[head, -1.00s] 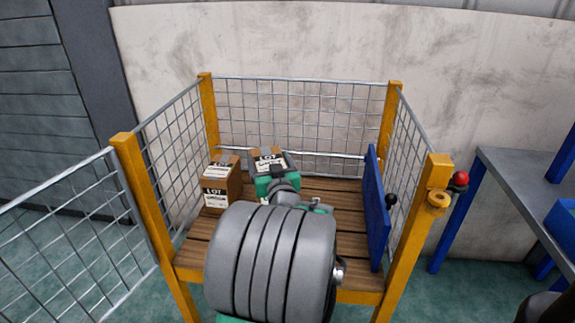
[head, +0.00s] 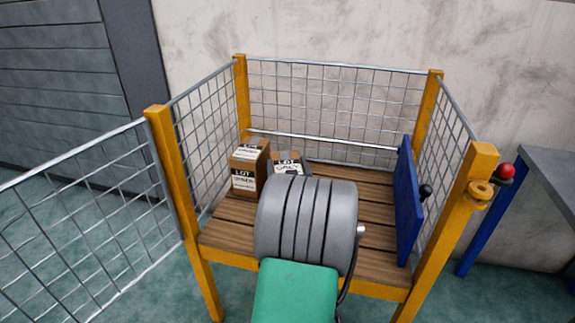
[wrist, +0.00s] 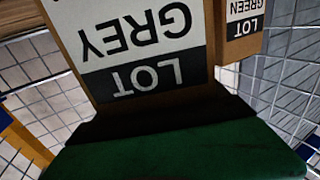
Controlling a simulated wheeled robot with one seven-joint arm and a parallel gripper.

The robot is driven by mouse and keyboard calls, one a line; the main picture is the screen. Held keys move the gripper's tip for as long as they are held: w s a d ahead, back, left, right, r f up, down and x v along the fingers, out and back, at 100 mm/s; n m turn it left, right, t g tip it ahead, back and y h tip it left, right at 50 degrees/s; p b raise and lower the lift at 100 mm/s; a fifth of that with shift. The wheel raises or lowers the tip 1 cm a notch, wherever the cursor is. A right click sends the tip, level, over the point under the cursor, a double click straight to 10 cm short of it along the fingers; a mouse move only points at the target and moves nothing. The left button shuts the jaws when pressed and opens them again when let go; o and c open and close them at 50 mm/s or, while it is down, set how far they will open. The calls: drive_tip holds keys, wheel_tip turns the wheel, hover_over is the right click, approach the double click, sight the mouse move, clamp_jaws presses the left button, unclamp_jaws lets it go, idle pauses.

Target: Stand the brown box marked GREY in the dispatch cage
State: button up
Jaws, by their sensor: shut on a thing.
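The brown box marked GREY (head: 290,163) is inside the dispatch cage (head: 470,200), just right of another brown box (head: 249,168). Its lower part is hidden behind my arm in the head view, so I cannot tell whether it touches the wooden floor. In the wrist view the GREY box (wrist: 135,45) shows its label upside down, close in front of my gripper (wrist: 165,118). My gripper is shut on the GREY box; in the head view my arm hides it.
The neighbouring box, marked GREEN (wrist: 240,30), stands close beside the GREY box. A blue panel (head: 407,200) with a black knob stands at the cage's right side. Bare slats (head: 350,190) lie between. Mesh walls close the back and sides; the open mesh gate (head: 90,220) is at left.

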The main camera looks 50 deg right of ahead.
drive_tip(key=o, duration=2)
drive_tip(key=shift+r, duration=0.15)
drive_tip(key=v, duration=1.2)
